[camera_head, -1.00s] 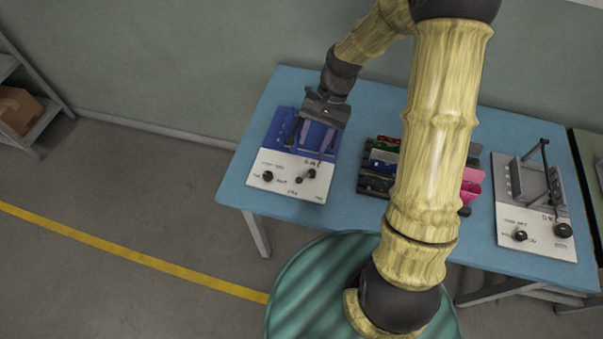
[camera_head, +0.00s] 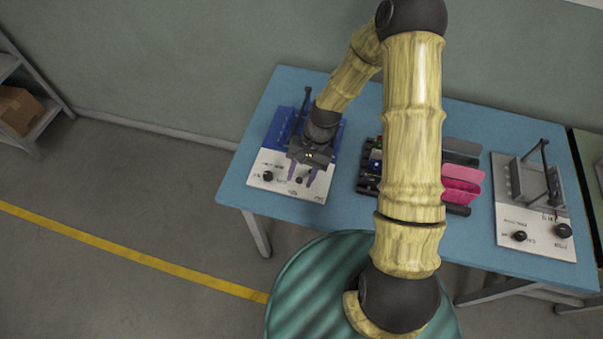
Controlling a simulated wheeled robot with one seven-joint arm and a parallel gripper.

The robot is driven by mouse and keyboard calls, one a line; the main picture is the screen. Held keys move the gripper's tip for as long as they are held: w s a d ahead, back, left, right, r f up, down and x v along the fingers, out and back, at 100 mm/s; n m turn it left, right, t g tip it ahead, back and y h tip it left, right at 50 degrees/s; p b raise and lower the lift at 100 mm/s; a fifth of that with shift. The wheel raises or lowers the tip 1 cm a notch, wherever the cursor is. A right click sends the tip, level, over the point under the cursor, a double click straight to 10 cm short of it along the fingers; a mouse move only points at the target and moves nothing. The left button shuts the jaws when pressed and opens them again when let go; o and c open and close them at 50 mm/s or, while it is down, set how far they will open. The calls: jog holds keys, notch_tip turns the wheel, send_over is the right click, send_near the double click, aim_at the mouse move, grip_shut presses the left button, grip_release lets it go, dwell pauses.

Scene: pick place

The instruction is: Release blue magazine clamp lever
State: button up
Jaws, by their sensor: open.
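The blue magazine (camera_head: 283,125) is a blue fixture with a white front panel (camera_head: 266,161), at the left of the table. A dark lever-like bar (camera_head: 303,105) with a knobbed top rises from its blue part, behind my gripper. My gripper (camera_head: 306,177) is over the white panel, with its two purplish fingers apart and pointing down. A black knob (camera_head: 267,175) shows to the left of the fingers. The gripper and wrist hide much of the fixture's right half. I cannot tell whether the fingers touch anything.
A similar grey fixture (camera_head: 509,216) with a raised bar (camera_head: 536,151) stands at the right of the blue table (camera_head: 240,192). A rack with pink plates (camera_head: 460,183) sits in the middle, partly behind my arm. Bare table lies between rack and blue magazine.

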grip_shut()
jog(key=shift+n, duration=0.3)
jog(key=shift+s+d+r+n+g+h+p, duration=0.1)
jog(key=shift+s+d+n+g+h+p, duration=0.15)
jog(key=shift+n, duration=0.3)
jog(key=shift+s+n+g+h+p, duration=0.15)
jog(key=shift+n+h+p, duration=0.15)
jog(key=shift+n, duration=0.25)
jog(key=n, duration=0.1)
jog(key=n+h, duration=0.1)
jog(key=d+n+p, duration=0.1)
jog(key=shift+s+n+g, duration=0.25)
jog(key=shift+n+g, duration=0.05)
jog(key=n+h, duration=0.1)
jog(key=d+n+h, duration=0.1)
jog(key=n, duration=0.1)
jog(key=shift+s+d+n, duration=0.1)
jog(key=shift+s+n, duration=0.05)
jog(key=shift+n, duration=0.15)
jog(key=shift+d+n+h+p, duration=0.2)
jog(key=shift+d+n+h, duration=0.2)
jog(key=shift+n, duration=0.6)
jog(key=shift+d+n+h+p, duration=0.25)
jog(key=shift+n+h, duration=0.1)
jog(key=shift+n, duration=0.65)
